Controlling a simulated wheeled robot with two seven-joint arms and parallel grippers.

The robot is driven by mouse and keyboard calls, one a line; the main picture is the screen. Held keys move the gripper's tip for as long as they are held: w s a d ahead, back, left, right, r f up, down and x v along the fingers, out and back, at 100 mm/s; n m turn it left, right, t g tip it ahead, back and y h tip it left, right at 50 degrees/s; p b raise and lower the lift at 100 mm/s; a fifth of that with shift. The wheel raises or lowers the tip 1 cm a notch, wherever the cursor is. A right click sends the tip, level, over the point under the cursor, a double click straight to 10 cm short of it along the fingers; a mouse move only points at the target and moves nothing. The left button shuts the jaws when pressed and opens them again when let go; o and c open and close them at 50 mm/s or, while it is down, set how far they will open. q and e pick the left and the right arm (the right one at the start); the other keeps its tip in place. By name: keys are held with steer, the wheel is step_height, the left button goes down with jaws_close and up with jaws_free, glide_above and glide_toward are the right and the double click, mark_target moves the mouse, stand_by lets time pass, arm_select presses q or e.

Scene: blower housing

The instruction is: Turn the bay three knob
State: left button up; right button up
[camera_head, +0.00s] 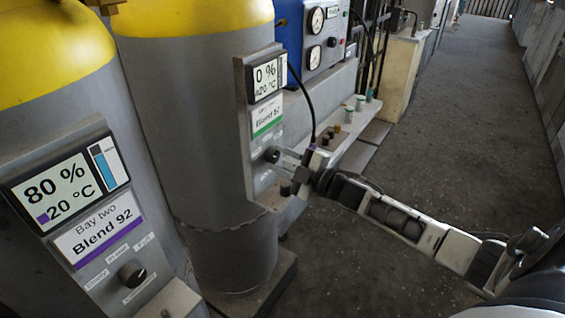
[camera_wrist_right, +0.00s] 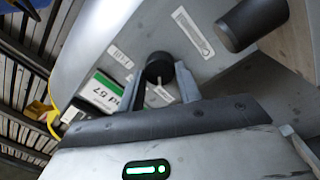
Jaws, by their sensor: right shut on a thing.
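The grey panel (camera_head: 243,130) on the middle tank has a display (camera_head: 267,77) reading 0 % and about 20 °C, over a green-striped label (camera_head: 267,117) that reads Blend 57. Its bay name is too small to read. A black round knob (camera_head: 271,155) sits low on this panel; the knob also shows in the right wrist view (camera_wrist_right: 159,67). My right gripper (camera_head: 280,160) reaches in from the right, with its two fingers on either side of the knob, shut on it. The knob's pointer direction is hard to make out. My left gripper is not in view.
The Bay two panel (camera_head: 70,195), reading 80 % and Blend 92, has its own black knob (camera_head: 132,273) at the lower left. A shelf (camera_head: 345,150) with small bottles and a blue gauge box (camera_head: 318,35) stand behind. The floor (camera_head: 450,130) at the right is clear.

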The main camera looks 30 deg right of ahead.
steer(key=shift+n, duration=0.6)
steer(key=shift+n+b, duration=0.35)
steer(key=shift+n, duration=0.15)
steer(key=o, duration=1)
steer(key=v, duration=1.6)
steer(key=shift+p, duration=0.35)
steer(key=shift+f, duration=0.1)
